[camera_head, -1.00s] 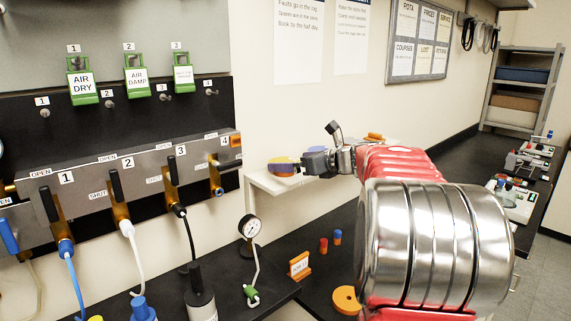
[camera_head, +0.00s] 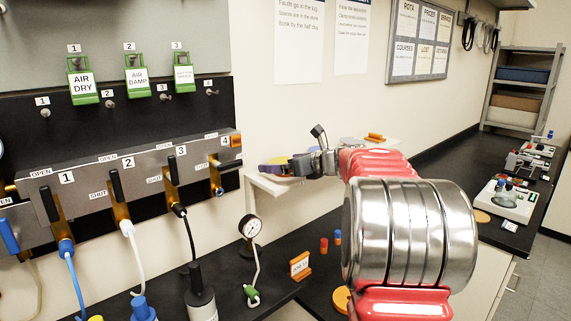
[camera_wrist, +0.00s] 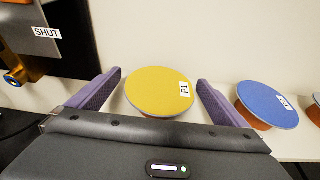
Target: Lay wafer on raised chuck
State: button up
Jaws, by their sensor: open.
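A round yellow disc (camera_wrist: 160,92) labelled "PI", likely a wafer, rests over the white shelf in the wrist view. My gripper (camera_wrist: 158,80) is open, its purple fingers on either side of the disc with gaps showing; nothing is held. A blue labelled disc (camera_wrist: 267,104) on an orange support lies to the right. In the head view my gripper (camera_head: 276,166) is small at the shelf's left end and partly hides the discs there. I cannot make out the raised chuck with certainty; a white instrument (camera_head: 503,203) stands on the right bench.
The white shelf (camera_head: 275,187) juts from the wall. A valve panel (camera_head: 130,172) with levers stands to its left; its edge also shows close to my left finger in the wrist view (camera_wrist: 45,30). A gauge (camera_head: 250,227) stands on the black bench below.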

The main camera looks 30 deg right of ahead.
aim_at(284, 162)
jog(key=c, duration=1.1)
jog(key=shift+r, duration=0.15)
notch_tip(284, 162, up, 10)
jog(key=shift+f, duration=0.15)
dwell(0.3)
jog(key=o, duration=0.4)
jog(key=c, duration=0.9)
jog(key=s+d+r+m+h, duration=0.1)
jog(key=s+d+r, duration=0.1)
jog(key=s, duration=0.4)
jog(key=s+d+r+m+h, duration=0.1)
jog(key=s+d+r+h, duration=0.1)
jog(key=s, duration=0.5)
jog(key=shift+s+d+r+m, duration=0.3)
jog(key=shift+d+r, duration=0.15)
jog(key=shift+r, duration=0.05)
jog(key=shift+s, duration=0.1)
